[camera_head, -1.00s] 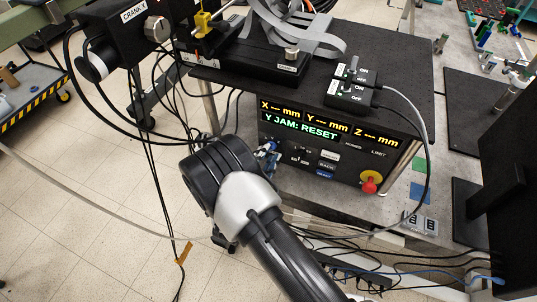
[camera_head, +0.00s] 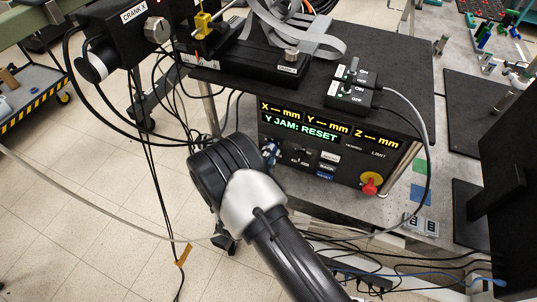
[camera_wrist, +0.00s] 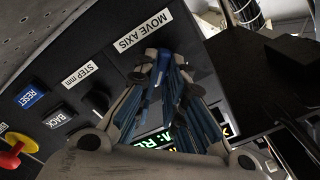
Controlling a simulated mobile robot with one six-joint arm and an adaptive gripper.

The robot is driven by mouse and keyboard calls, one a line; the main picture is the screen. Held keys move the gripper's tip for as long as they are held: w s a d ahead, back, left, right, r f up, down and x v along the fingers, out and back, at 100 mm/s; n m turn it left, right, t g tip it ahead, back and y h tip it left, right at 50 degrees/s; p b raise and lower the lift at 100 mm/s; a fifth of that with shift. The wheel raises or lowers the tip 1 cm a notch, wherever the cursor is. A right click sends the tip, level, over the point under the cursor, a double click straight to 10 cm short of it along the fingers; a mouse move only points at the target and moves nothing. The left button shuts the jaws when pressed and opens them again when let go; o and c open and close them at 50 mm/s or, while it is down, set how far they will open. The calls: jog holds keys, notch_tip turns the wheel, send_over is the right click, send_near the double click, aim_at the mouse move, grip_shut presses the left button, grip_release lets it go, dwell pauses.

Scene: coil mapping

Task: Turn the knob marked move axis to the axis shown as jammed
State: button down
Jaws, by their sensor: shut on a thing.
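The display (camera_head: 300,128) on the black control box reads "Y JAM: RESET", with X, Y and Z fields showing dashes in mm. In the wrist view the "MOVE AXIS" label (camera_wrist: 143,32) sits just above my gripper's fingertips (camera_wrist: 152,62). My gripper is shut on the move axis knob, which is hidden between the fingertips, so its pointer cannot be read. In the head view my gripper (camera_head: 271,153) is at the left part of the panel, largely hidden by my arm.
Beside the fingers are the "STEP mm" label (camera_wrist: 79,75), the blue RESET button (camera_wrist: 29,97) and the BACK button (camera_wrist: 60,116). A red stop knob (camera_head: 369,187) is at the panel's right. Two switch boxes (camera_head: 350,95) stand on top. Cables hang at left.

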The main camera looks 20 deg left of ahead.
dwell(0.4)
jog(key=n, duration=0.4)
jog(key=n+b, duration=0.1)
jog(key=n, duration=0.3)
jog(key=shift+a+r+b, duration=0.1)
jog(key=shift+a+b, duration=0.1)
jog(key=shift+b, duration=0.1)
jog(key=shift+n, duration=0.5)
jog(key=c, duration=1.7)
grip_release()
jog(key=shift+o, duration=0.2)
jog(key=shift+s, duration=0.1)
jog(key=s+a, duration=0.1)
jog(key=s, duration=1)
jog(key=shift+s, duration=0.4)
